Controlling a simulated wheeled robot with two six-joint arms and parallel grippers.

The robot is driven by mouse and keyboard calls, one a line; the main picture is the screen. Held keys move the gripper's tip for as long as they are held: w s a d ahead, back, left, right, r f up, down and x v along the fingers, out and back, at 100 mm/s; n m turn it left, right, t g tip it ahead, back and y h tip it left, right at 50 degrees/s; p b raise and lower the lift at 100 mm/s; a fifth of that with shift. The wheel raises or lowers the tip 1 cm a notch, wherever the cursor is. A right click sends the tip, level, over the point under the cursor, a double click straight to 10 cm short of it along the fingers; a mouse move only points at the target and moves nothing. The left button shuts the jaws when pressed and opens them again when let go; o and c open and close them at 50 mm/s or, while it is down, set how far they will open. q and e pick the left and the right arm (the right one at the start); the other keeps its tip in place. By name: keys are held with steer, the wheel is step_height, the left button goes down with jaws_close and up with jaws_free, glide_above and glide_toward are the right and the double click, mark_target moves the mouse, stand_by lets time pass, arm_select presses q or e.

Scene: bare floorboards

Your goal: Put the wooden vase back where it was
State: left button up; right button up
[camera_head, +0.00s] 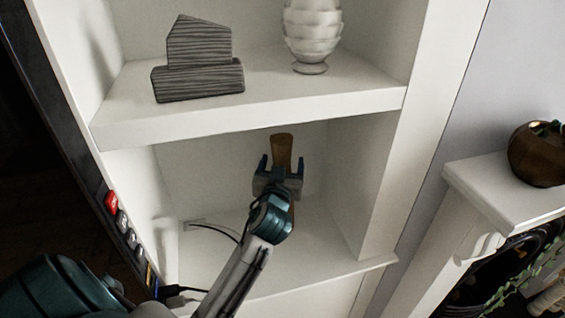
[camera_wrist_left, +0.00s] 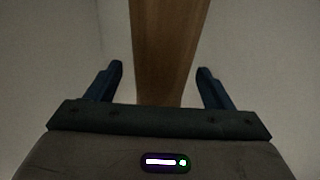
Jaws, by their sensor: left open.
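The wooden vase (camera_head: 281,148) is a tall brown piece standing in the lower compartment of the white shelf unit. Its top shows above my left gripper (camera_head: 280,167), and most of its lower part is hidden behind the gripper and arm. In the left wrist view the vase (camera_wrist_left: 168,50) runs up between the two fingers of my left gripper (camera_wrist_left: 160,85), with a clear gap on each side. The left gripper is open around or just in front of the vase; I cannot tell how deep the fingers reach. My right gripper is not in view.
The shelf board above (camera_head: 260,107) holds a grey striped block ornament (camera_head: 199,75) and a white ribbed vase (camera_head: 312,35). A black cable (camera_head: 218,228) lies on the left of the lower compartment. A white mantel (camera_head: 510,190) with a brown round pot (camera_head: 538,155) stands at right.

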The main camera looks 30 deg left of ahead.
arm_select(q)
steer(key=b+v, duration=0.2)
steer(key=v, duration=0.8)
steer(key=shift+s+b, duration=0.25)
steer(key=shift+b, duration=0.15)
steer(key=shift+d, duration=0.1)
